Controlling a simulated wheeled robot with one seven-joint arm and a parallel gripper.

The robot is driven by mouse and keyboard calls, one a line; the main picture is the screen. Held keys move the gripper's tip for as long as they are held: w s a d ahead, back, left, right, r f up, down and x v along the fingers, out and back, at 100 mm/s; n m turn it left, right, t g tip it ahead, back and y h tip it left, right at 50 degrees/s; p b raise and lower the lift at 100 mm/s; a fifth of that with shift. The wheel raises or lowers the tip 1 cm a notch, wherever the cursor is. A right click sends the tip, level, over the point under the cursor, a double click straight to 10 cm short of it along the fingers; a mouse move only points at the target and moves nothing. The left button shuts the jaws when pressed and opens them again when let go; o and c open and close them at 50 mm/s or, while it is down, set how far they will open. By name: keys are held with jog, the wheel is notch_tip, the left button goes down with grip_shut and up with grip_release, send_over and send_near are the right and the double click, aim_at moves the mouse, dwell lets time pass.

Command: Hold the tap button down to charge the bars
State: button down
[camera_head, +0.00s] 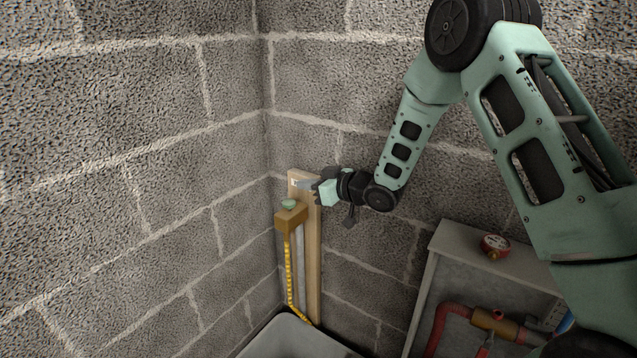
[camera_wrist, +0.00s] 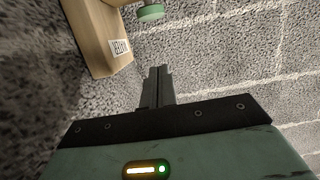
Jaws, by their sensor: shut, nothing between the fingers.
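The tap button (camera_head: 289,204) is a round pale green cap on top of a brass-coloured tap block (camera_head: 290,218). The block is mounted on an upright wooden board (camera_head: 314,250) in the wall corner. In the wrist view the green button (camera_wrist: 150,12) shows at the top edge, beyond my fingertips. My gripper (camera_head: 309,186) is shut and empty, with its fingers together (camera_wrist: 157,73). It is a little above and to the right of the button in the head view, and no contact shows. I cannot make out any bars to be charged.
A white label (camera_wrist: 119,46) is on the wooden board. A yellow hose (camera_head: 289,270) runs from the tap block down to a pale basin (camera_head: 262,340). A grey cabinet (camera_head: 430,275) with a red gauge (camera_head: 494,246) on top and pipes inside stands at right. Block walls close the corner.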

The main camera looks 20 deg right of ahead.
aim_at(295, 205)
jog(key=w+a+f+p, duration=0.1)
jog(key=f, duration=0.1)
jog(key=w+a+f+p, duration=0.1)
jog(key=w, duration=0.1)
jog(key=shift+w+a+f, duration=0.15)
jog(key=shift+w+f, duration=0.1)
jog(key=shift+f, duration=0.75)
jog(key=shift+f, duration=0.1)
notch_tip(295, 205, down, 2)
jog(key=shift+f+b, duration=0.1)
jog(key=shift+b, duration=1.1)
jog(key=shift+s+f, duration=0.1)
jog(key=shift+s, duration=0.05)
dwell(1.6)
